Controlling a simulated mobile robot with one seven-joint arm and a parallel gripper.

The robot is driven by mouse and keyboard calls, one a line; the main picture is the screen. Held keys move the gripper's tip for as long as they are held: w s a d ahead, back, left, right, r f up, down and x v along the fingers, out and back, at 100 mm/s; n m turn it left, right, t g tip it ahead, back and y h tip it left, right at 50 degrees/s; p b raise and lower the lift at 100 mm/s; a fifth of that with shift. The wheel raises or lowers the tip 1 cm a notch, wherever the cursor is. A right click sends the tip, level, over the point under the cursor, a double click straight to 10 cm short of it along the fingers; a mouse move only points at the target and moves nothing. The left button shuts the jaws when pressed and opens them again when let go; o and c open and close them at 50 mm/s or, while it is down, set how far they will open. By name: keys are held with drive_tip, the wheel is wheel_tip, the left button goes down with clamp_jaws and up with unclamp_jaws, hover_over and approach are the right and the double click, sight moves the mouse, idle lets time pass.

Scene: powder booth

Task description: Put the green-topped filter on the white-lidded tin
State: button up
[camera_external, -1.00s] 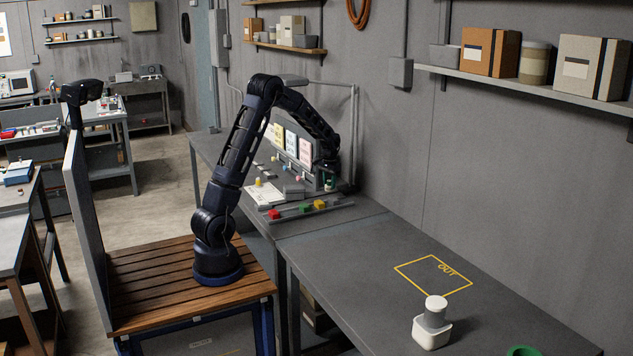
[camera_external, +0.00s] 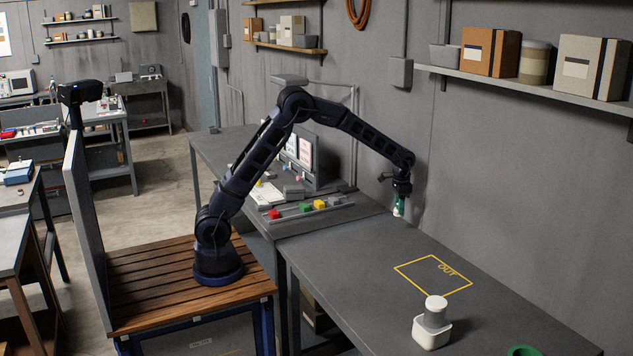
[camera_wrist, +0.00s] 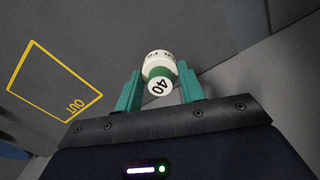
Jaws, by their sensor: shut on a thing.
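My gripper (camera_external: 399,200) is shut on the green-topped filter (camera_wrist: 158,58), held in the air above the grey bench. In the wrist view the filter is a small white cylinder with a green band and a white disc marked 40, between the two green fingers. In the external view it is small and partly hidden. The white-lidded tin (camera_external: 435,318) has a grey body and a white top. It stands upright in or on a white squarish base (camera_external: 432,335) at the front of the bench, to the right of and nearer the camera than my gripper.
A yellow outlined square marked OUT (camera_external: 434,275) is empty on the bench (camera_external: 350,262). A green round thing (camera_external: 522,351) is cut off at the bottom edge. The wall stands behind.

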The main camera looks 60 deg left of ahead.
drive_tip(key=s+d+r+m, duration=0.1)
drive_tip(key=d+r, duration=0.2)
drive_tip(key=d, duration=0.6)
drive_tip(key=s+d+r, duration=0.1)
drive_tip(key=d+r, duration=0.2)
drive_tip(key=d, duration=0.6)
wheel_tip(320, 180, up, 18)
drive_tip(key=m, duration=0.3)
hover_over(437, 302)
wheel_tip(437, 302, down, 19)
drive_tip(key=shift+r, duration=0.1)
drive_tip(key=o, duration=1)
wheel_tip(437, 302, up, 12)
drive_tip(key=shift+a+r, duration=0.1)
drive_tip(key=shift+a, duration=0.05)
